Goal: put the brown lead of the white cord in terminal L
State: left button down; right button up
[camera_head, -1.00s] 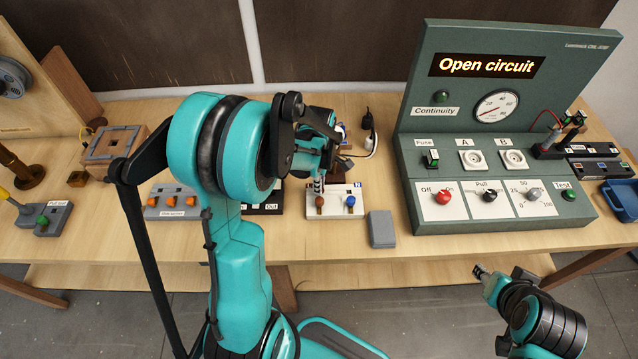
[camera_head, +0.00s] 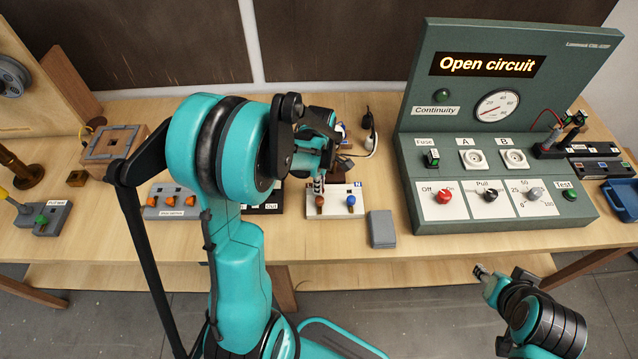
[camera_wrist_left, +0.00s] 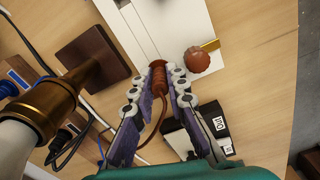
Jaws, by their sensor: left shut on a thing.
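The white terminal block (camera_head: 335,213) has a brown screw knob (camera_head: 320,202) and a blue knob (camera_head: 350,201) by the N label. My left gripper (camera_head: 318,184) is at its back left edge. In the left wrist view my left gripper (camera_wrist_left: 159,76) is shut on the brown lead (camera_wrist_left: 158,84), whose wire trails back between the fingers. The lead's front end meets the edge of the white block (camera_wrist_left: 172,25), beside the brown knob (camera_wrist_left: 197,60). I cannot tell how deep it sits. My right gripper (camera_head: 483,272) is off the front of the table; its jaws are unclear.
A brass fitting (camera_wrist_left: 48,102) and dark wooden base (camera_wrist_left: 92,58) stand close left in the wrist view. A black block marked Out (camera_wrist_left: 213,125) is near. A grey box (camera_head: 381,229) lies right of the terminal block. The green test panel (camera_head: 500,120) reads "Open circuit".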

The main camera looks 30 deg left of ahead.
pick_arm(q)
jog(key=shift+f+b, duration=0.35)
jog(key=c, duration=1.4)
grip_release()
jog(key=shift+c, duration=0.2)
notch_tip(320, 180, up, 12)
jog(key=s+d+f+m+t+b, duration=0.1)
jog(key=s+d+m+t+b, duration=0.3)
jog(key=m, duration=1.7)
jog(key=s+d+t, duration=0.3)
jog(key=s+d, duration=0.3)
jog(key=s, duration=0.1)
jog(key=shift+d+f, duration=0.35)
